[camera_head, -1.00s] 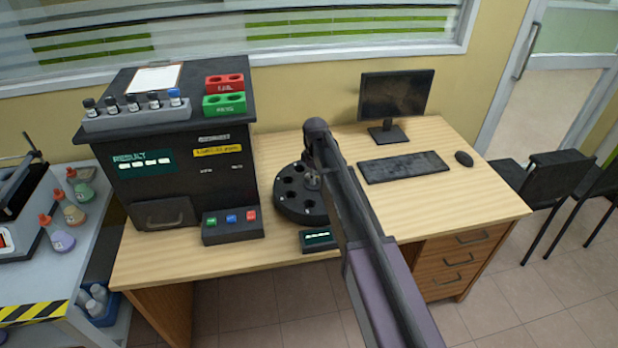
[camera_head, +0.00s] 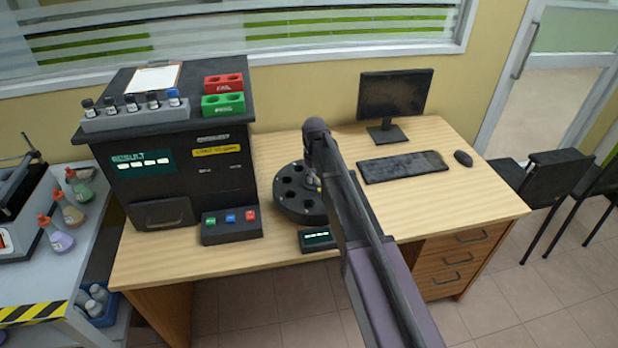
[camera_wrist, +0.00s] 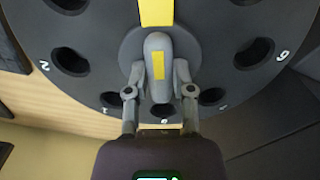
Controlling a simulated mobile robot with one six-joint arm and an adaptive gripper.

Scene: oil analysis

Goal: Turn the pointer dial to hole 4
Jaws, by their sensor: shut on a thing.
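The dial (camera_wrist: 95,30) is a dark round disc with several holes near its rim and pale numbers, among them a 2 at left. In the head view the dial (camera_head: 290,207) lies on the desk, its right side partly hidden by my arm. At its centre is a grey knob (camera_wrist: 158,46) with a yellow stripe. A yellow bar (camera_wrist: 157,12) runs from the hub towards the top of the wrist view; its far end is out of frame. My gripper (camera_wrist: 160,78) is shut on the knob, one finger on each side. Hole 4 is not identifiable.
A small display box (camera_head: 317,239) sits at the desk's front edge, before the dial. The black analyser (camera_head: 170,185) and its button box (camera_head: 231,227) stand to the left. A keyboard (camera_head: 403,167) and monitor (camera_head: 396,95) are to the right.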

